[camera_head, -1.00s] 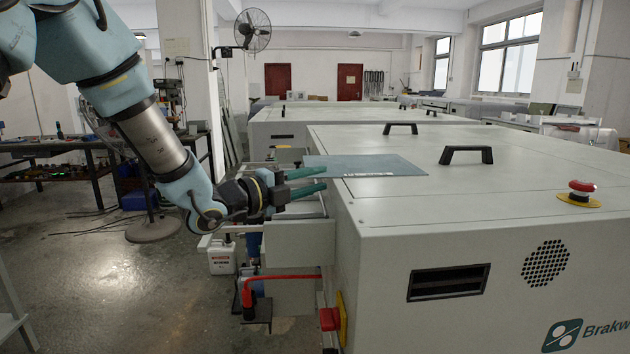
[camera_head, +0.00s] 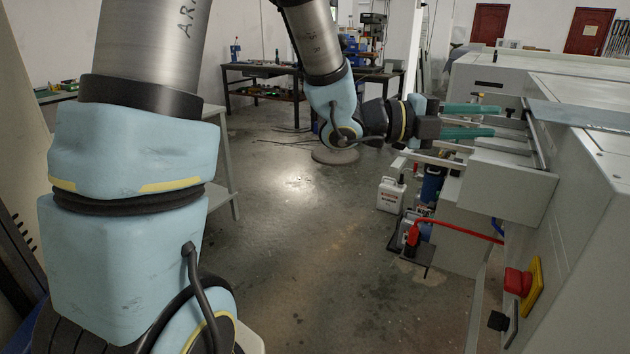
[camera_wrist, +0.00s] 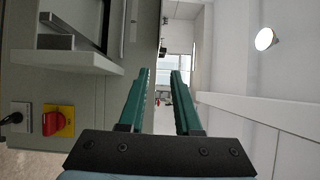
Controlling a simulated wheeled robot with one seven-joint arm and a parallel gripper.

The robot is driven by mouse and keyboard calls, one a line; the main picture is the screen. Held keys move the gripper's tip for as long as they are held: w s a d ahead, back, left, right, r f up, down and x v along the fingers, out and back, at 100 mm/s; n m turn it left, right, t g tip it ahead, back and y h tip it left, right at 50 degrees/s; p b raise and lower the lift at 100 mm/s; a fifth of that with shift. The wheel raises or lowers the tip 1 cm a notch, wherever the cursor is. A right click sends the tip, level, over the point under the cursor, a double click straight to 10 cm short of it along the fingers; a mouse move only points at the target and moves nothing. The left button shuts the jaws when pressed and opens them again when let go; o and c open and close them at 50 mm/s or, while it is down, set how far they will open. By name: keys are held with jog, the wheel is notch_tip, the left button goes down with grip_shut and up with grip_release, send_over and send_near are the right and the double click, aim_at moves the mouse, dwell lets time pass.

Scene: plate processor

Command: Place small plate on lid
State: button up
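The small plate, a thin flat blue-grey sheet (camera_head: 580,114), lies on the pale grey lid (camera_head: 592,90) of the machine at the right of the head view; its right part is cut off by the frame. My gripper (camera_head: 497,121) is left of the plate, over the shelf on the machine's side. Its two green fingers point toward the machine and are apart, with nothing between them. In the wrist view the fingers (camera_wrist: 160,80) also stand apart and empty. I cannot make out the plate there.
A pale open shelf (camera_head: 510,185) juts from the machine under my gripper. Below are a red-and-yellow switch (camera_head: 520,282), a red pipe (camera_head: 455,228) and a white canister (camera_head: 391,194). A dark workbench (camera_head: 270,80) stands behind. The floor between is clear.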

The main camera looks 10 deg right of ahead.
jog(key=w+a+f+n+t+y, duration=0.35)
jog(key=w+n+t, duration=0.3)
jog(key=w, duration=0.25)
jog(key=w+a+f+n+t+y, duration=0.2)
jog(key=w+a+f+n+y, duration=0.25)
jog(key=a+n, duration=0.4)
jog(key=w+a+f+n+t+y, duration=0.2)
jog(key=w+a+f+n+y, duration=0.3)
jog(key=a, duration=0.6)
jog(key=s+a+f+n+g+y, duration=0.2)
jog(key=s+a+n, duration=0.1)
jog(key=a+n, duration=0.35)
jog(key=s+a+f+n+g+y, duration=0.2)
jog(key=s+a+n, duration=0.2)
jog(key=a+n, duration=0.3)
jog(key=s+a+r+n+g+p, duration=0.2)
jog(key=s+a+n+p, duration=0.1)
jog(key=s+a+p, duration=0.1)
jog(key=shift+s+r+y, duration=0.25)
jog(key=shift+s+y, duration=0.15)
jog(key=shift+s, duration=0.5)
